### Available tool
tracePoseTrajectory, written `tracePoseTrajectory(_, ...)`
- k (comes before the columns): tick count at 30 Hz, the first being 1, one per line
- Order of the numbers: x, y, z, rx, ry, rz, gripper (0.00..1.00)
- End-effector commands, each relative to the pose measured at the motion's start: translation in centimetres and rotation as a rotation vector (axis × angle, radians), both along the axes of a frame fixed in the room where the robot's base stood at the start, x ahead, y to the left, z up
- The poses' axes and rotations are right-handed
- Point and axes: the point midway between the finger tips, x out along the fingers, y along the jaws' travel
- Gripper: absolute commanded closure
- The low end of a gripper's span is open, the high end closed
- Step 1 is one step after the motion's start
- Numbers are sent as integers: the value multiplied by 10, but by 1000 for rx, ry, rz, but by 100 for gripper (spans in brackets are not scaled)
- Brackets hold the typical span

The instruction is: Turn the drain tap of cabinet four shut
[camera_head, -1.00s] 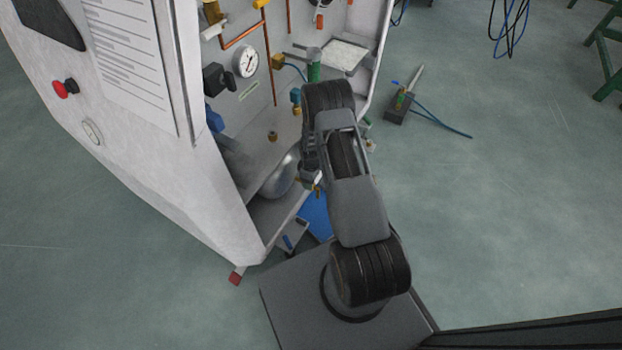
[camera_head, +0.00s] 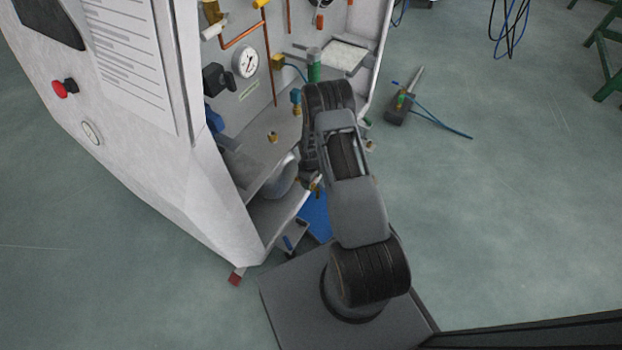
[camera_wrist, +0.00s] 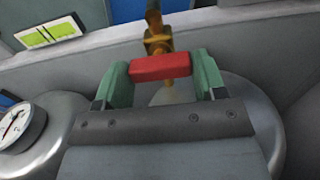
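The drain tap shows in the wrist view as a brass body (camera_wrist: 157,43) with a red handle (camera_wrist: 160,67) lying crosswise. My gripper (camera_wrist: 163,70) has its two green fingers wide apart, one at each end of the red handle. The handle fills the gap between them; whether the fingers press on it I cannot tell. A pale cone shape sits just below the handle. In the head view my arm reaches down into the lower part of the open cabinet (camera_head: 219,190) and hides the tap and most of my gripper.
A rounded metal vessel (camera_wrist: 248,120) is close to the right of my gripper, and a dial gauge (camera_wrist: 20,127) stands at left. A metal edge with a green-and-white label (camera_wrist: 50,32) runs behind. In the head view, a grey block with a blue cable (camera_head: 397,110) lies on the floor.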

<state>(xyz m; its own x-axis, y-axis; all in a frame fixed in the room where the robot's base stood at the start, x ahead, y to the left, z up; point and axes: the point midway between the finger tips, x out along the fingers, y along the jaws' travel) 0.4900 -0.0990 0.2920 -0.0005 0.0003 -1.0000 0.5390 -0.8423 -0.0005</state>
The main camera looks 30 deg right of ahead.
Motion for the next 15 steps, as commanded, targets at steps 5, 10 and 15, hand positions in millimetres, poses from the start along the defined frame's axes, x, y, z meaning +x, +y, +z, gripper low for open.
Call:
tracePoseTrajectory(5, 1, 0, 0, 0, -2, 0, 19)
tracePoseTrajectory(10, 0, 0, 0, 0, -1, 0, 11)
tracePoseTrajectory(15, 0, 0, 2, 0, -1, 1, 11)
